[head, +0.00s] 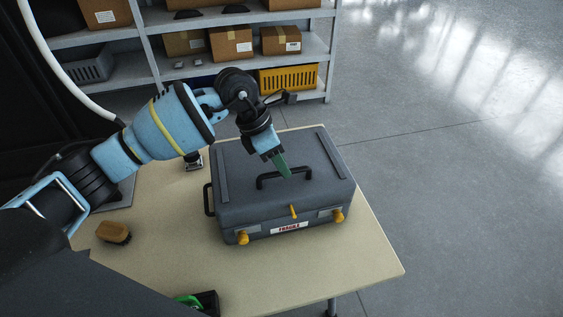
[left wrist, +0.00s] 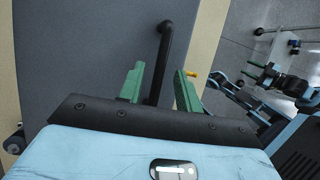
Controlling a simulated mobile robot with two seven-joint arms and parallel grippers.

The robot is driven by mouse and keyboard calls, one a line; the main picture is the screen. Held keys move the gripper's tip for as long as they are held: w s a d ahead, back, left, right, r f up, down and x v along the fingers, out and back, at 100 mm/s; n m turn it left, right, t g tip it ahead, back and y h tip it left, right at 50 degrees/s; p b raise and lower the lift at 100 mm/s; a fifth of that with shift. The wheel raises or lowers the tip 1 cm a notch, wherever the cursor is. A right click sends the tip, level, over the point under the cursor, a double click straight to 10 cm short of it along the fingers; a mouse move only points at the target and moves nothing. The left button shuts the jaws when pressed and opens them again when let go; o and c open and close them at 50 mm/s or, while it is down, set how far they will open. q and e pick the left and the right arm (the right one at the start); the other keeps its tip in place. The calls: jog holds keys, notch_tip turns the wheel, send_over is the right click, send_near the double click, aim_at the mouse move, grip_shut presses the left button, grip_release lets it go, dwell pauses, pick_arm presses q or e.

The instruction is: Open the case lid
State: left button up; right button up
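The grey case (head: 245,205) stands on the table with its lid (head: 240,180) down. A black handle (head: 262,180) is on top of the lid, and it also shows in the left wrist view (left wrist: 167,45). Two yellow latches (head: 243,238) (head: 338,216) and an orange piece (head: 293,211) are on the front, with a label between the latches. My left gripper (head: 286,173) points down at the top handle. In the left wrist view its green fingers (left wrist: 158,85) are apart, with the handle bar between them; contact cannot be seen.
The tan table (head: 170,250) has free room left and front of the case. A brown brush-like block (head: 114,232) lies at left, and a black and green item (head: 200,301) at the front edge. Shelves with boxes (head: 230,42) and a yellow crate (head: 287,80) stand behind.

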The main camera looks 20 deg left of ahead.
pick_arm(q)
jog(key=shift+d+f, duration=0.15)
jog(key=shift+f, duration=0.25)
pick_arm(e)
jog(key=shift+w, duration=0.1)
pick_arm(q)
jog(key=shift+c, duration=0.2)
pick_arm(e)
jog(key=shift+w, duration=0.15)
pick_arm(q)
grip_shut()
jog(key=shift+r, duration=0.15)
